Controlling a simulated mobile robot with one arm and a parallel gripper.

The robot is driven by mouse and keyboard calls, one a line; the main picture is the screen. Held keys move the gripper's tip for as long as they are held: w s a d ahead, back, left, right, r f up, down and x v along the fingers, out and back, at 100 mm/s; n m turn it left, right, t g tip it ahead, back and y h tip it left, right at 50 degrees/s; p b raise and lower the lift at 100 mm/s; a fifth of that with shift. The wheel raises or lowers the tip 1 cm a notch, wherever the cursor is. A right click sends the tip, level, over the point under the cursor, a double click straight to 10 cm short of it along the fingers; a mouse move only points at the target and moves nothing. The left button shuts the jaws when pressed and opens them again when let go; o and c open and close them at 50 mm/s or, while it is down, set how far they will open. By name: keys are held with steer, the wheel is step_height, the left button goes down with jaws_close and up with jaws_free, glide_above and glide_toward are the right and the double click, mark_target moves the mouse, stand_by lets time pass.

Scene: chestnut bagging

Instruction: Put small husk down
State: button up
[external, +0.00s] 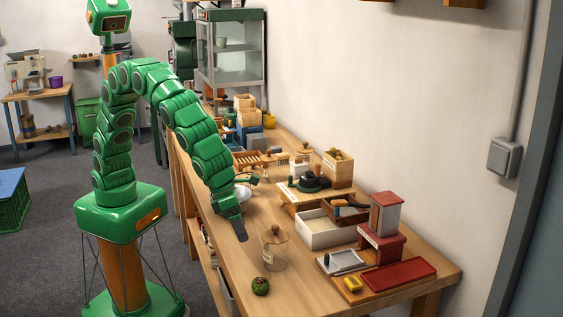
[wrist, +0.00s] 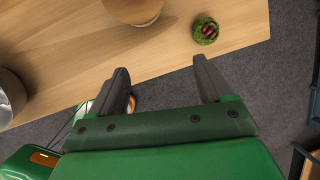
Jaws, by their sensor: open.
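The small husk (external: 260,286) is a green, spiky ball with brown showing inside. It rests on the wooden table (external: 310,292) near its front edge. In the wrist view the husk (wrist: 206,31) lies close to the table edge, beyond my right finger, with brown nuts visible in its opening. My gripper (external: 248,209) is over the table, up and to the left of the husk in the external view. In the wrist view my gripper (wrist: 160,72) has its fingers wide apart with nothing between them. It does not touch the husk.
A lidded glass jar (external: 274,250) stands behind the husk; its round wooden lid (wrist: 132,9) shows in the wrist view. A white open box (external: 322,229), a red tray (external: 399,274) and a yellow block (external: 353,284) are to the right. Bare table surrounds the husk.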

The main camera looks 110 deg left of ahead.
mark_target(258, 279)
steer(key=shift+w+d+f+m+t, duration=0.15)
steer(key=shift+w+d+f+m, duration=0.75)
steer(key=shift+w+f, duration=0.25)
steer(key=shift+w+d+f+m+t, duration=0.2)
steer(key=shift+w+d+f+m, duration=0.55)
steer(key=shift+w+d+f, duration=0.4)
steer(key=shift+w+d+f+m+t, duration=0.15)
steer(key=shift+w+d+f+m, duration=0.7)
steer(key=shift+w+f, duration=0.35)
steer(key=shift+s+d+x, duration=0.1)
steer(key=shift+d+x, duration=0.05)
steer(key=shift+x, duration=1.1)
steer(key=shift+s+d+x, duration=0.1)
steer(key=shift+s+x, duration=0.05)
steer(key=shift+x, duration=1.05)
steer(key=shift+f, duration=0.1)
steer(key=c, duration=1.2)
steer(key=shift+w+d, duration=0.1)
